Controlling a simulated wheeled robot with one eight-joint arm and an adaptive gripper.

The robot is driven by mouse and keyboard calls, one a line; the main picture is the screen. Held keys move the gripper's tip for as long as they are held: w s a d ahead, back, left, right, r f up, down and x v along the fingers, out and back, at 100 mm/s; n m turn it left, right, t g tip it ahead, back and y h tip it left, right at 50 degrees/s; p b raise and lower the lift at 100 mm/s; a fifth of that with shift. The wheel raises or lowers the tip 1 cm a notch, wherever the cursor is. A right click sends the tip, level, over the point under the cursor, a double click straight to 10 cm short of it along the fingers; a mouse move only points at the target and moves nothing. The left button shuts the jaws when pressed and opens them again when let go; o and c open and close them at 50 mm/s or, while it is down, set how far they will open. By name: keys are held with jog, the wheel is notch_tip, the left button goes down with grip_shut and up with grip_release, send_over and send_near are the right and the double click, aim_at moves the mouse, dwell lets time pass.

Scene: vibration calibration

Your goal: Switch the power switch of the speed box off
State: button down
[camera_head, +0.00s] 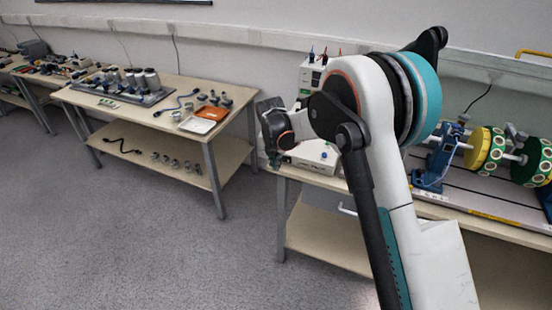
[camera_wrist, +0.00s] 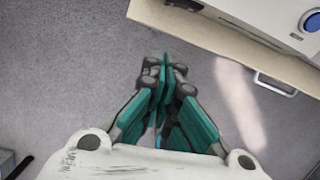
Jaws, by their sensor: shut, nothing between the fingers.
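A low white box with a blue knob (camera_head: 322,156) sits on the near left corner of the right bench, partly hidden behind my arm. A taller white box (camera_head: 309,76) with leads on top stands behind it. I cannot tell for sure which one is the speed box, and no power switch can be made out. In the wrist view, a white box (camera_wrist: 268,18) with a round blue knob is at the top right. My gripper (camera_head: 274,162) hangs left of the low box, apart from it. In the wrist view, my gripper (camera_wrist: 165,68) is shut and empty, over the floor.
The right bench (camera_head: 300,178) has a drawer with a handle (camera_wrist: 275,84). A rig with yellow and green discs (camera_head: 485,150) stands on it at right. Another bench (camera_head: 180,85) with tools and cylinders stands at left. Grey floor between the benches is clear.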

aim_at(285, 160)
jog(key=shift+w+d+f+b, duration=0.2)
jog(key=shift+w+f+b, duration=0.2)
jog(key=shift+w+f, duration=0.3)
jog(key=shift+w+d+f+b, duration=0.15)
jog(key=shift+w+f+b, duration=0.25)
jog(key=shift+w, duration=0.5)
jog(key=shift+w+d+f+b, duration=0.2)
jog(key=shift+w+f+b, duration=0.15)
jog(key=shift+w+f, duration=0.4)
jog(key=shift+r, duration=0.1)
jog(key=shift+w+m, duration=0.45)
jog(key=shift+m, duration=0.05)
